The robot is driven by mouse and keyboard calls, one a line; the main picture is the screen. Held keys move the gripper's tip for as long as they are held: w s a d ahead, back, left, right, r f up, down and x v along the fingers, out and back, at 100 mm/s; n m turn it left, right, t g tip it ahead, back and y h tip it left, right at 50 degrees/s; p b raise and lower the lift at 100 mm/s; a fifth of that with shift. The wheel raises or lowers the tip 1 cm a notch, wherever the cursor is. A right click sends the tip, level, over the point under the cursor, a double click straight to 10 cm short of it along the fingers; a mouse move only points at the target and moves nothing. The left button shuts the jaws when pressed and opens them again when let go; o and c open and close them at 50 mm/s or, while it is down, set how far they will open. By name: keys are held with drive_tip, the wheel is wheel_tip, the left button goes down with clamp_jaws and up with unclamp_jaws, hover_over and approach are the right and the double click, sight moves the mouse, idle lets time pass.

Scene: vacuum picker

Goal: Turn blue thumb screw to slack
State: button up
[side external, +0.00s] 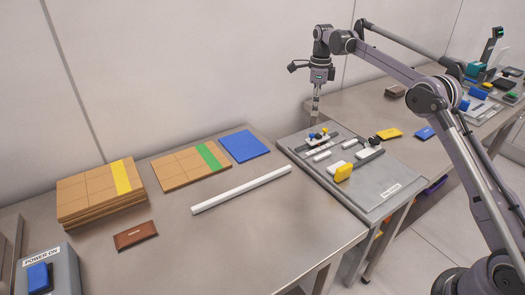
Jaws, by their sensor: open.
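A small blue part (311,136), which looks like the blue thumb screw, sits on a small fixture near the back of the grey work plate (370,205). Tiny yellow and red parts are beside it. It is too small to tell how far it is turned. My gripper (315,119) points straight down just above this fixture, open, with its fingertips close to the coloured parts. I cannot tell whether it touches them.
A yellow block (343,173) and several metal fittings stand on the plate. A white bar (242,190), a blue sheet (244,146) and cardboard stacks (98,191) lie on the left table. A rear table (360,105) holds more items.

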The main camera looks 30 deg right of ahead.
sight(312, 134)
wheel_tip(312, 134, down, 10)
drive_tip(key=shift+r, duration=0.1)
idle(0.4)
clamp_jaws()
